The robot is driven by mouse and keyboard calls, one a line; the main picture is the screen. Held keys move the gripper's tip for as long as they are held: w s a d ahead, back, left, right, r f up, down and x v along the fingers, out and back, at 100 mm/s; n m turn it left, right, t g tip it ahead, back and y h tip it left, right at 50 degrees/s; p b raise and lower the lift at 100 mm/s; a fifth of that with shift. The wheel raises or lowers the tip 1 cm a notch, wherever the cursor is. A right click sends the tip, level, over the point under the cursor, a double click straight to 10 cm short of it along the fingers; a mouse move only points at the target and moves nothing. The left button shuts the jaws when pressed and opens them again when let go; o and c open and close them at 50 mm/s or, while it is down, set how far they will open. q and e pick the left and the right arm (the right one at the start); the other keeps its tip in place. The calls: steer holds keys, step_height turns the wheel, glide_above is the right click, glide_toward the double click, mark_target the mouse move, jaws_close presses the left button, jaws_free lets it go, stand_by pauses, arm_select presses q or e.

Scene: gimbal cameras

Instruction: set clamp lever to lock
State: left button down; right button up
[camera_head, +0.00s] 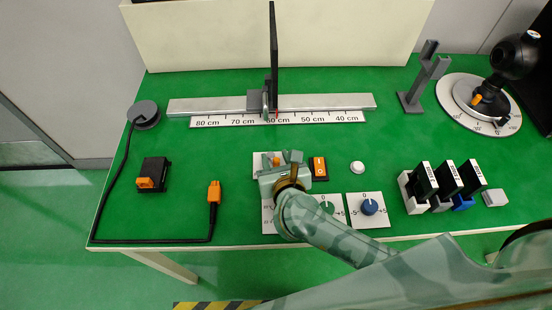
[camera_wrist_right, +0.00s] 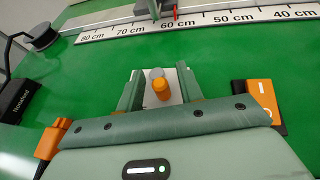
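A small lever with an orange end (camera_head: 276,161) stands on a white plate (camera_head: 258,161) near the table's front middle; I take it for the clamp lever. My right gripper (camera_head: 284,163) is over this plate, coming from the front right. In the right wrist view its two green fingers are apart, and the orange end (camera_wrist_right: 161,89) with a grey round part (camera_wrist_right: 156,74) shows between them. Space shows on both sides, so it does not look gripped. Any lock marking is hidden or too small to read. My left gripper is not in view.
An orange switch (camera_head: 319,167) sits just right of the gripper, with green (camera_head: 327,206) and blue (camera_head: 369,207) dials in front. A scale rail (camera_head: 330,102) with a black upright panel (camera_head: 273,45) lies behind. A cable (camera_head: 150,241) runs along the left.

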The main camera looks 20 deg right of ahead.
jaws_close()
steer(key=shift+d+n+y+p, duration=0.25)
steer(key=shift+n+y+p, duration=0.2)
steer(key=shift+n+y, duration=0.45)
jaws_free()
steer(key=p+v, duration=0.3)
steer(key=v, duration=1.3)
